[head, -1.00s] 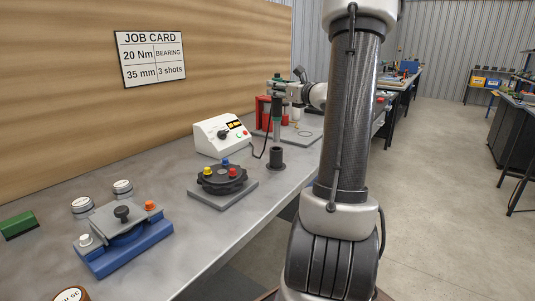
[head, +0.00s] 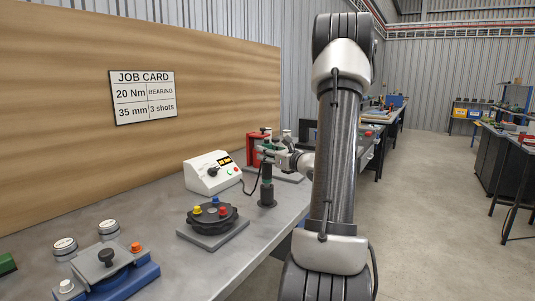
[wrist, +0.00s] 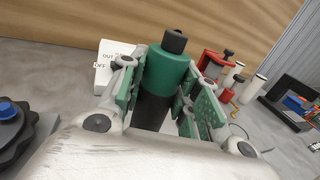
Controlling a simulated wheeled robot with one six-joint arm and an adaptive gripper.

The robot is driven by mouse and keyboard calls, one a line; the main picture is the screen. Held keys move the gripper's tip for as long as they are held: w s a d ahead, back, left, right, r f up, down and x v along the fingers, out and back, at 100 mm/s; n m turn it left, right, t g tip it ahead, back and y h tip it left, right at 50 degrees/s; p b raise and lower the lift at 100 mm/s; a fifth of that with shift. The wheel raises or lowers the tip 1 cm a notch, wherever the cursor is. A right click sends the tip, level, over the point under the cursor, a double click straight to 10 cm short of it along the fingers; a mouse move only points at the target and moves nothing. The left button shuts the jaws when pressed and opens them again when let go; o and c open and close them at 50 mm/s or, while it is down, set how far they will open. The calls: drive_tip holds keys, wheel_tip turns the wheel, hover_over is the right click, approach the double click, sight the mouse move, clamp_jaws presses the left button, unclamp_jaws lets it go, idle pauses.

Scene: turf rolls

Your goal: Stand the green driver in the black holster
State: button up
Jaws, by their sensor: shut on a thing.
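The green driver (wrist: 170,72) stands upright between the two green-padded fingers of my gripper (wrist: 160,95), which is shut on it. Its dark cap is on top, and a dark lower body shows below the green band. In the head view the driver (head: 266,172) is directly above the black holster (head: 267,199), a short dark cup on a base on the bench. The driver's lower end meets the holster's mouth and appears to be inside it; how deep is hidden. My gripper (head: 267,152) is at the driver's upper part.
A white control box (head: 208,176) with a cable stands left of the holster. A black round fixture (head: 212,216) with coloured knobs is in front, and a blue fixture (head: 120,280) nearer. A red press (head: 256,146) stands behind. The bench's front edge is close on the right.

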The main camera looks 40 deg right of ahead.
drive_tip(key=o, duration=1.1)
drive_tip(key=shift+f, duration=0.1)
